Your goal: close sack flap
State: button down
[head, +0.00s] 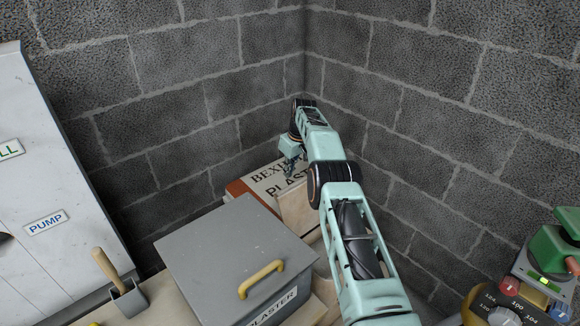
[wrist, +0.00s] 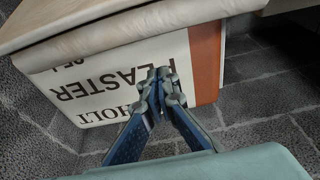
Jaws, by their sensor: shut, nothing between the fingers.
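The sack (head: 268,179) lies in the corner behind the grey box, pale with black lettering and a rust-brown band at its left end. In the wrist view its printed face (wrist: 100,88) shows with the lettering upside down. A beige sheet with a rolled edge (wrist: 170,25), apparently the flap, runs across the top of that view. My gripper (head: 291,166) is over the sack in the head view. In the wrist view my gripper (wrist: 160,77) is shut and empty, its tips in front of the printed face. I cannot tell whether they touch it.
A grey box (head: 220,245) with a yellow handle and a plaster label stands in front of the sack. Block walls (head: 420,110) close the corner behind my arm. A scoop (head: 127,300) stands at left beside a white cabinet (head: 40,200). A green device (head: 553,248) is at right.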

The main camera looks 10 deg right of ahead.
jog(key=shift+s+d+r, duration=0.2)
jog(key=shift+s+d, duration=0.35)
jog(key=shift+s, duration=0.25)
jog(key=shift+s+d+r, duration=0.15)
jog(key=shift+s+d, duration=0.4)
jog(key=shift+s, duration=0.25)
jog(key=shift+s+d, duration=0.1)
jog(key=shift+d, duration=0.05)
